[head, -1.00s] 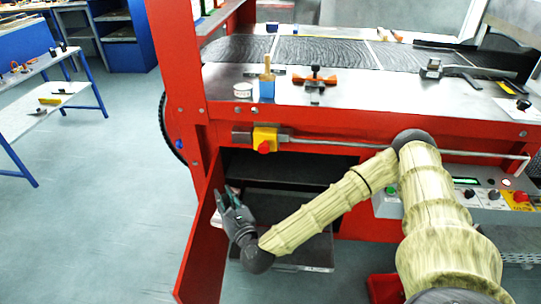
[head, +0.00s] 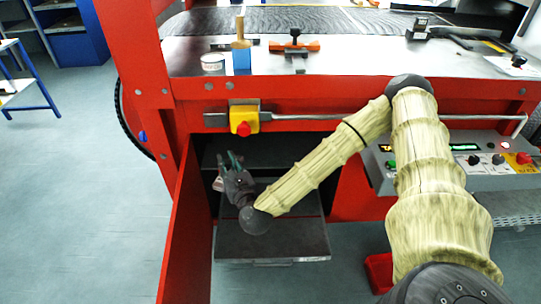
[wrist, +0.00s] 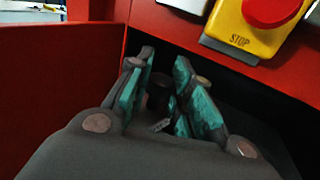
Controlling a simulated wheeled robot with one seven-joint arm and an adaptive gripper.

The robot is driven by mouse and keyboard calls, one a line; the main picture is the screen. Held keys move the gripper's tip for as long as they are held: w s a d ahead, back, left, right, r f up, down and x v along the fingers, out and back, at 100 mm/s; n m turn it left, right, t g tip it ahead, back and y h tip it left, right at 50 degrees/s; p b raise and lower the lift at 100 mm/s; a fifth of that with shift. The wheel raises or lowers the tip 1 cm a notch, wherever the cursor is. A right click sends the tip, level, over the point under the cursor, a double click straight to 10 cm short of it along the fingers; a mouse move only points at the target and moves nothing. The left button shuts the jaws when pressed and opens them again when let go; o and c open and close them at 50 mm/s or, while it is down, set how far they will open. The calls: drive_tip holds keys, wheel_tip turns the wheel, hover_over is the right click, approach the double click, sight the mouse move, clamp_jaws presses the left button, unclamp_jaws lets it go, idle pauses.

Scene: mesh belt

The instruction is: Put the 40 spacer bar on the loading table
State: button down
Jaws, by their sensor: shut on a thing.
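My gripper (head: 232,162) is in the open red cabinet below the table, its fingers pointing up. In the wrist view, its green-padded fingers (wrist: 166,62) are shut on a dark piece, taken as the 40 spacer bar (wrist: 158,102). Most of the bar is hidden between the fingers, and a small pale mark on it is too small to read. The loading table (head: 375,62), a grey metal top on the red frame, is above and beyond my gripper.
The yellow stop box (head: 243,119) with its red button and a long rail hang on the table's front, just above my gripper. The open red door (head: 188,230) stands left. A pull-out shelf (head: 275,240) lies below. A tin, blue brush pot and orange-handled tool stand on the table.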

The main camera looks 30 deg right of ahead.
drive_tip(key=s+d+f+m+g+h+b, duration=0.15)
drive_tip(key=d+f+h+b, duration=0.25)
drive_tip(key=d+b, duration=0.55)
drive_tip(key=w+d+f+m+g+h+b, duration=0.1)
drive_tip(key=d+f+m+h+b, duration=0.25)
drive_tip(key=d+b, duration=0.55)
drive_tip(key=b, duration=0.3)
hover_over(271, 152)
wheel_tip(271, 152, down, 2)
drive_tip(key=shift+a, duration=0.1)
drive_tip(key=shift+f+b, duration=1.05)
drive_tip(key=shift+f, duration=0.65)
drive_tip(key=shift+f, duration=0.2)
drive_tip(key=c, duration=1.3)
unclamp_jaws()
drive_tip(key=shift+y, duration=0.25)
drive_tip(key=shift+r, duration=0.15)
